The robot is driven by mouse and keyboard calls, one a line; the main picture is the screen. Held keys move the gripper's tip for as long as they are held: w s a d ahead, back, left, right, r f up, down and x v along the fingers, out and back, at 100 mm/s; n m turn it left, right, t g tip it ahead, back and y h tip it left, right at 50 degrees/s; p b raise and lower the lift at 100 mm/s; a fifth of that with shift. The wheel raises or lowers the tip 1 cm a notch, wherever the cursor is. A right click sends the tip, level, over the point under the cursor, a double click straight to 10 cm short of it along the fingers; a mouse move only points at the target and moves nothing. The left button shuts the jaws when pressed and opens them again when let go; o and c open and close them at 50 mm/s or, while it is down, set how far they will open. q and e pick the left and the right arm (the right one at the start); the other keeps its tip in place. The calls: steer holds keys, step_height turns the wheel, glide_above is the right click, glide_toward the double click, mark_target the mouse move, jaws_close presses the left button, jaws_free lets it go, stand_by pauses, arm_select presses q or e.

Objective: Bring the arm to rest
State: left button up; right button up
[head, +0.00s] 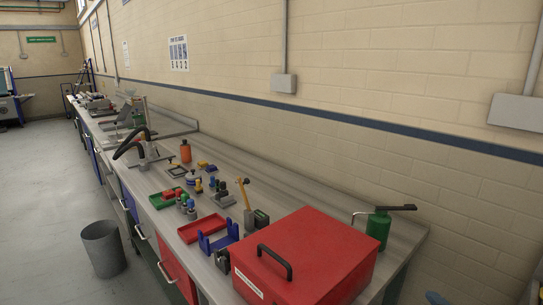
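Neither of my grippers nor my arms can be made out in the head view, so I cannot see how the arm stands. The view looks along a long grey workbench (290,187) against a block wall. A red toolbox (310,254) with a black handle stands closed at its near end.
A green oil can (378,228) stands right of the toolbox. Left of it are a blue holder (218,234), a red tray (201,228), a yellow-handled tool (244,193) and several small bottles. An orange bottle (185,151) stands farther back. A grey bin (103,248) is on the open floor.

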steer(key=s+a+f+m+g, duration=0.2)
steer(key=s+a+f+m, duration=0.1)
steer(key=s+f+m, duration=0.4)
steer(key=s+a+f+m+g+h, duration=0.1)
steer(key=s+a+f+m+g, duration=0.1)
steer(key=s+f+m, duration=0.5)
steer(key=s+a, duration=0.1)
steer(key=s, duration=0.5)
steer(key=shift+s+a+f+g, duration=0.25)
steer(key=shift+a+f+g, duration=0.05)
steer(key=shift+a+g, duration=0.1)
